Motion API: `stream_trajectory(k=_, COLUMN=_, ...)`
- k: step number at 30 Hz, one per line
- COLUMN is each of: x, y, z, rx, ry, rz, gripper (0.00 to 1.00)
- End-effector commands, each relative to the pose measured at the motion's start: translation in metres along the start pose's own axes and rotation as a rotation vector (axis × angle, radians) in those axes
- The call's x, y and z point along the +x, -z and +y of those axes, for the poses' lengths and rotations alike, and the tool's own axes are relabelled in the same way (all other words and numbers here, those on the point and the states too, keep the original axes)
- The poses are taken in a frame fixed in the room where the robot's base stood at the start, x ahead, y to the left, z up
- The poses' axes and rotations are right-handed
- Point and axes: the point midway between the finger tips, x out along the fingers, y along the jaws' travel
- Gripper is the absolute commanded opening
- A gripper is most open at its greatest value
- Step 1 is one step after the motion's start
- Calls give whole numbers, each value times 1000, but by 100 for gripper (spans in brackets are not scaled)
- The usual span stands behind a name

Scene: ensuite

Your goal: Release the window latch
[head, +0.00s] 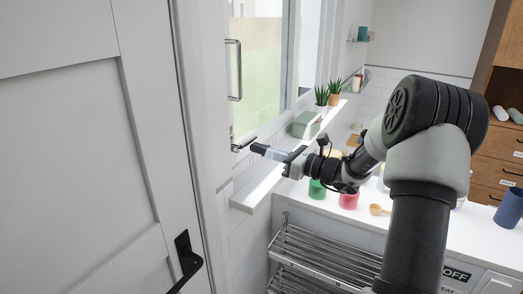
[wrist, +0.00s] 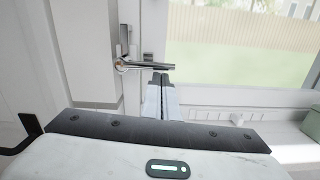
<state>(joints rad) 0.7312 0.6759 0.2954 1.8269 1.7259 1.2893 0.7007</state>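The window latch (wrist: 145,65) is a metal lever on a round pivot at the lower left of the window frame. In the wrist view the lever lies almost level, pointing right. It also shows in the head view (head: 243,145), just left of my fingertips. My gripper (wrist: 161,78) has its two fingers close together, with only a thin dark line between them. The fingertips are just below the lever's free end in the wrist view. I cannot tell whether they touch it. In the head view my gripper (head: 258,149) reaches left over the sill.
The white sill (head: 258,186) carries a green box (head: 306,124) and potted plants (head: 321,96). A white door (head: 80,150) with a black handle (head: 186,262) stands close on the left. A vertical bar handle (head: 238,70) is above the latch. Cups and a metal rack (head: 320,255) are below.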

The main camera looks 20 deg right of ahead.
Motion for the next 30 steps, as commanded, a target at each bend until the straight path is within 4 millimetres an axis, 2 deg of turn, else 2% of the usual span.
stream_trajectory(k=8, x=0, y=0, z=-1, rx=-1, ry=-1, rz=-5, gripper=0)
stream_trajectory(k=11, x=-1, y=12, z=-2, rx=1, ry=-2, rz=-4, gripper=0)
stream_trajectory(k=16, x=-5, y=48, z=-8, rx=3, ry=-5, rz=-1, gripper=0)
stream_trajectory(k=18, x=-25, y=38, z=-9, rx=-1, ry=0, rz=0, gripper=0)
stream_trajectory(k=24, x=-69, y=39, z=-8, rx=0, ry=-3, rz=0, gripper=0)
stream_trajectory(k=30, x=-97, y=39, z=-8, rx=1, ry=-4, rz=0, gripper=0)
